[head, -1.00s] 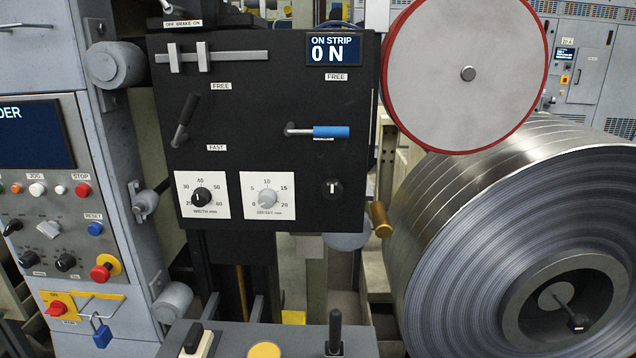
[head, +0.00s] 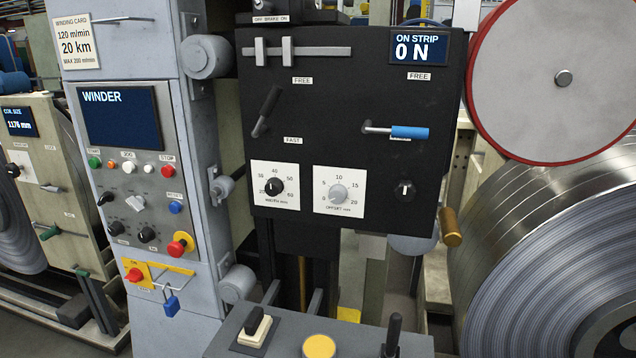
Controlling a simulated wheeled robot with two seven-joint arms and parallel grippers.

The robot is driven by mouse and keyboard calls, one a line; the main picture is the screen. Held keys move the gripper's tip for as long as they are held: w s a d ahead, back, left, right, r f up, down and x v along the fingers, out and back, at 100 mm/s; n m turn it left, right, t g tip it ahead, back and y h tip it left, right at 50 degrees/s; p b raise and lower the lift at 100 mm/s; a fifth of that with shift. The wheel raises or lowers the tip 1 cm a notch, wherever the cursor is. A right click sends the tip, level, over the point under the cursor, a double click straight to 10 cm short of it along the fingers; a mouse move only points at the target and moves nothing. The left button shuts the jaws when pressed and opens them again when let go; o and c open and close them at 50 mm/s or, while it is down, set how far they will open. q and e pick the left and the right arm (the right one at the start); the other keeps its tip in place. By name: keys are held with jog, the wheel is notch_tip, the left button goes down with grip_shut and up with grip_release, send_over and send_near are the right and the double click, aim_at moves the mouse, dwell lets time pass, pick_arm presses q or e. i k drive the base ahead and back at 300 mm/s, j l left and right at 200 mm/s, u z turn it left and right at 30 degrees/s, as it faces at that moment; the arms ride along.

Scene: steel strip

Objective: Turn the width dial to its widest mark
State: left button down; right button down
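The width dial (head: 274,187) is a black knob on a white square plate, low on the left of the black panel. Its plate is marked "WIDTH mm", with numbers from about 20 at lower left, over 40 at the top, to 60 at lower right. The knob's pointer is too small to read surely. Beside it on the right is the offset dial (head: 338,194), a pale grey knob on its own white plate marked up to 20. Neither of my grippers is in view, and nothing touches the width dial.
The black panel (head: 330,110) also carries a blue-handled lever (head: 409,132), a black lever (head: 266,111) and a small black knob (head: 404,189). A grey console (head: 270,336) with a stick stands below. The winder cabinet (head: 130,210) is left; a large steel coil (head: 560,230) is right.

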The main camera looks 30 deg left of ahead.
aim_at(274, 186)
jog(key=i+j+z, duration=0.1)
jog(key=j+z, duration=0.15)
jog(key=j, duration=1)
jog(key=j+z, duration=0.25)
jog(key=j, duration=0.95)
